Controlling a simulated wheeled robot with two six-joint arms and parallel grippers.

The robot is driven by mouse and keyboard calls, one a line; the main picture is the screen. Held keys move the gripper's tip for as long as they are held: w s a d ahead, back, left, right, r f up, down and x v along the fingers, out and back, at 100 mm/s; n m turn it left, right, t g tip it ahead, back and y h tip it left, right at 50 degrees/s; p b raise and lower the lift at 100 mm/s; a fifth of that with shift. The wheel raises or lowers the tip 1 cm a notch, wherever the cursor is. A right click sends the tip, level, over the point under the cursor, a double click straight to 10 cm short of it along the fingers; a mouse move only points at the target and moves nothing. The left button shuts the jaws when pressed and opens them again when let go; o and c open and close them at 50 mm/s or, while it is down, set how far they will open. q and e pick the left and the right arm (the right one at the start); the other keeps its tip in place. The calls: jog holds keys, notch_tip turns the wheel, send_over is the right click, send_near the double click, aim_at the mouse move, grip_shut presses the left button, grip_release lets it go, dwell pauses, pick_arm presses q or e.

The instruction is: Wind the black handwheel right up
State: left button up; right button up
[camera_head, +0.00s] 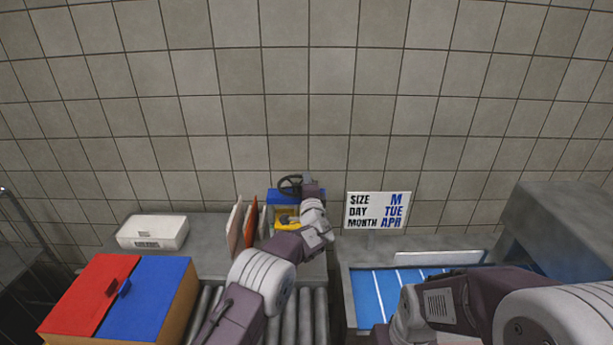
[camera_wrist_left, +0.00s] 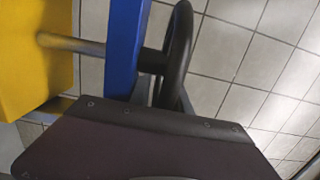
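The black handwheel (camera_head: 290,185) stands at the top of a small press with a blue top plate (camera_head: 283,196) and a yellow body (camera_head: 282,227), against the tiled wall. My left gripper (camera_head: 309,187) is at the right side of the wheel, seen from behind, and its fingers are hidden. In the left wrist view the wheel (camera_wrist_left: 178,55) shows edge-on beside the blue plate (camera_wrist_left: 122,45), with a yellow block (camera_wrist_left: 35,60) to the left. My gripper's dark body covers the bottom there, so I cannot tell whether the fingers hold the rim. My right gripper is out of view; only its arm shows.
A red and blue lidded box (camera_head: 120,295) stands front left, with a white case (camera_head: 153,232) behind it. Upright boards (camera_head: 243,225) stand just left of the press. A sign (camera_head: 377,211) and a blue tray (camera_head: 385,290) are at right.

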pick_arm(q)
jog(key=shift+w, duration=0.15)
grip_shut()
jog(key=shift+f+n+y+b, duration=0.1)
jog(key=shift+n+y+b, duration=0.2)
jog(key=shift+y+b, duration=0.3)
jog(key=shift+w+a+n+g+y+b, duration=0.2)
jog(key=shift+n+g+y+b, duration=0.1)
jog(key=shift+n+y+b, duration=0.3)
grip_release()
jog(key=shift+s, duration=0.15)
